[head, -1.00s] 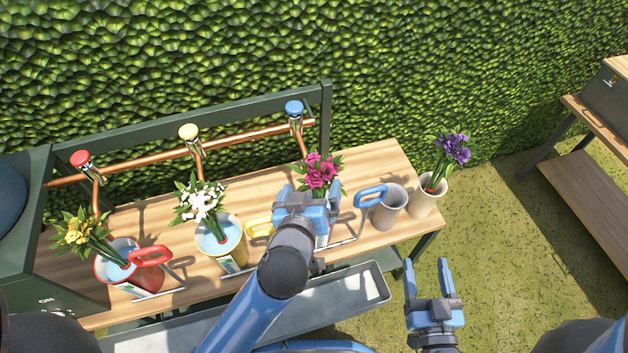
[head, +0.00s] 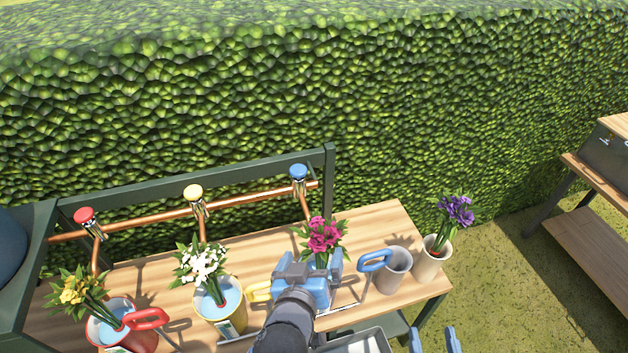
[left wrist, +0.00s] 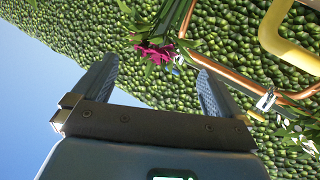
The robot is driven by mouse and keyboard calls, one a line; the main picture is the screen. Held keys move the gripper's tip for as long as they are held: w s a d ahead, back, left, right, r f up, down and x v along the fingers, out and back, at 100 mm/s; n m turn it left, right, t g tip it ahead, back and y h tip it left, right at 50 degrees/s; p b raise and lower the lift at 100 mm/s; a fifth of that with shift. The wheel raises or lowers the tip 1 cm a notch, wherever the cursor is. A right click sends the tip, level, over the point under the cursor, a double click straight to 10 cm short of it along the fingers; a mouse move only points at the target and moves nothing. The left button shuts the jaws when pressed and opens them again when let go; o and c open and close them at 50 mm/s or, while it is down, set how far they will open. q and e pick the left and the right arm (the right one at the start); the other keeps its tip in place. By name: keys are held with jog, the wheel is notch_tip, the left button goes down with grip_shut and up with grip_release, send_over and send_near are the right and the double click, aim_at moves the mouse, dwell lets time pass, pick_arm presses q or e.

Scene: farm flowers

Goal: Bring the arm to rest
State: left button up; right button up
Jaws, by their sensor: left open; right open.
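My left gripper (head: 308,278) is over the front of the wooden table, just in front of the pink flowers (head: 322,236). In the left wrist view its two fingers (left wrist: 150,82) are spread wide, with nothing held between them. The pink flowers show past the fingers in that view (left wrist: 155,52); their container is mostly hidden behind my gripper in the head view. My right gripper (head: 436,340) is at the bottom edge of the head view, off the table over the grass. Only its blue fingertips show, apart and empty.
Taps on a copper pipe (head: 150,218) stand behind. A hedge (head: 400,110) rises beyond.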

pick_arm(q)
jog(key=s+d+r+m+t+h, duration=0.1)
jog(key=d+r+m+t+h, duration=0.1)
jog(key=d+r+m+h, duration=0.3)
jog(key=s+a+f+n+t+y, duration=0.1)
jog(key=s+a+f+y, duration=0.2)
jog(key=a, duration=0.9)
jog(key=s+a+f+n+t+y, duration=0.1)
jog(key=s+a+f+y, duration=0.3)
jog(key=s+a+f, duration=0.4)
jog(key=s+a+n, duration=0.1)
jog(key=a, duration=0.3)
jog(key=shift+s+a+f, duration=0.15)
jog(key=shift+s+a, duration=0.15)
jog(key=shift+a, duration=0.1)
